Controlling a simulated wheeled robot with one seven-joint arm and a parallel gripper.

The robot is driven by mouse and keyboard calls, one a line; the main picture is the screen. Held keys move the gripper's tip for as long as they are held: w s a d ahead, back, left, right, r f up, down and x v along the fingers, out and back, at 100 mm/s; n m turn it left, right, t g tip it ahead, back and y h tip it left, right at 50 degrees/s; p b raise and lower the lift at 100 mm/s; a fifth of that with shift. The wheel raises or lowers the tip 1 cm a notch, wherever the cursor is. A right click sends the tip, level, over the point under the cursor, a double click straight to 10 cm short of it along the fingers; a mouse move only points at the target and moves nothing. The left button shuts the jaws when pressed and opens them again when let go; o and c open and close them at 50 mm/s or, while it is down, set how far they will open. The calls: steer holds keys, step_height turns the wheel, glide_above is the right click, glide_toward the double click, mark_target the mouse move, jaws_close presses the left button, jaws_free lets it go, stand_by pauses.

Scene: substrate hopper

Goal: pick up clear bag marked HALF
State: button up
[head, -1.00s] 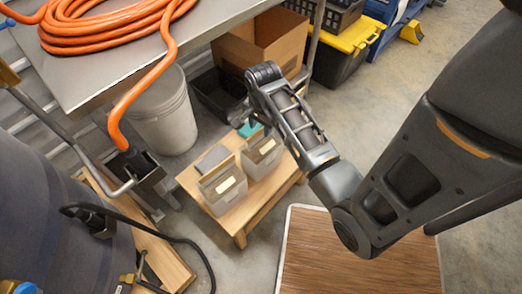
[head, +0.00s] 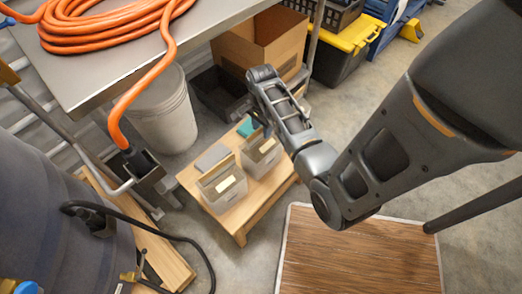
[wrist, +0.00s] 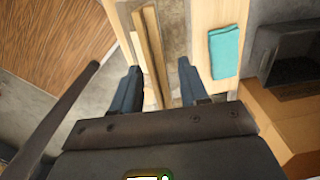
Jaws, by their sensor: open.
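Two clear, boxy bags stand side by side on a low wooden stand (head: 240,222) in the head view, a left bag (head: 224,190) and a right bag (head: 261,155). Each has a tan strip along its top and a pale label. The labels are too small to read, so I cannot tell which is marked HALF. My gripper (wrist: 158,88) is open above the right bag. In the wrist view the tan top strip of a bag (wrist: 152,50) runs between the two fingers, with no grip on it. The bag's lower part is hidden by my gripper.
A teal cloth (wrist: 225,52) lies on the stand beside the bag. A grey pad (head: 212,157) lies behind the left bag. A white bucket (head: 166,118) and a cardboard box (head: 262,42) stand behind. A wood-topped surface (head: 360,262) is at front right.

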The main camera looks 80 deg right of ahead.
steer(key=shift+c, duration=0.2)
jaws_close()
stand_by(1.1)
steer(key=shift+r, duration=0.1)
